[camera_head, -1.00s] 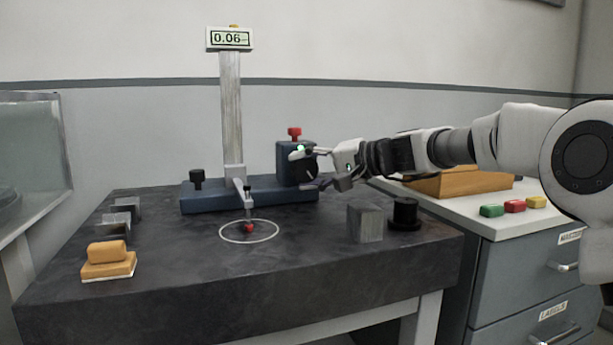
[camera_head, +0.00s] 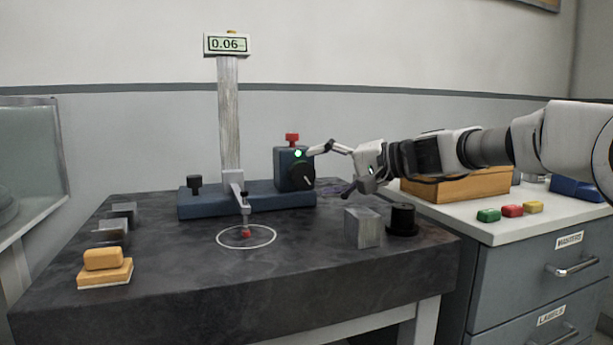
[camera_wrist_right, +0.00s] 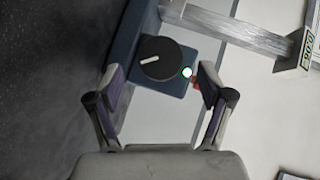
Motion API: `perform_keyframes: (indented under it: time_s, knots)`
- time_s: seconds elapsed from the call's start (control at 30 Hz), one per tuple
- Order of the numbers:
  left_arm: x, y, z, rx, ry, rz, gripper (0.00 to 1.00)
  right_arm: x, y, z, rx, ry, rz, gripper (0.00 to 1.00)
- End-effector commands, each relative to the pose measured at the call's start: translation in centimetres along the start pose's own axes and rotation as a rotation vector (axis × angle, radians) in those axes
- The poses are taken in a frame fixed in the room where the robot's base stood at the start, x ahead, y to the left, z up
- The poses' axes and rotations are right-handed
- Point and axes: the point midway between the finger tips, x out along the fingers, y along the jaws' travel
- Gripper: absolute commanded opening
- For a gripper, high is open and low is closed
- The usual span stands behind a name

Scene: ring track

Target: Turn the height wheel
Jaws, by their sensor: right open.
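The knob (camera_wrist_right: 160,58) also shows in the right wrist view, ahead of and between the spread fingers. My right gripper (camera_head: 328,168) is open and empty, to the right of the knob and apart from it; it shows in the right wrist view too (camera_wrist_right: 158,92). The display (camera_head: 227,44) on the column (camera_head: 229,115) reads 0.06. My left gripper is not in view.
The probe arm (camera_head: 240,190) ends over a small red piece (camera_head: 247,234) inside a white ring. A metal block (camera_head: 363,227) and a black cylinder (camera_head: 403,219) stand at the right of the dark table. A yellow block (camera_head: 105,267) lies front left. The table's front middle is clear.

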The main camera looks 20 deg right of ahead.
Motion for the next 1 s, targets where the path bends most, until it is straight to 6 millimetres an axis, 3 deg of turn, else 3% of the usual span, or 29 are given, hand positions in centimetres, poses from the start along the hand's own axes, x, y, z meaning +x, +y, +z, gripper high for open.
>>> perform_keyframes:
  time_s: [0.1, 0.3, 1.0]
  knots:
    - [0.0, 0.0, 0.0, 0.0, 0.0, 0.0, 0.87, -3.3, -0.1, -0.1, 0.002, 0.002, -0.005, 0.79]
    - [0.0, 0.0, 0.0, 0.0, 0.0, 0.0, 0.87, -6.9, 0.0, 0.0, 0.001, 0.0, -0.002, 0.79]
    - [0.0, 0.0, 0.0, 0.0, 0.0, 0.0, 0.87, -7.5, 0.1, 0.0, 0.001, -0.001, 0.0, 0.79]
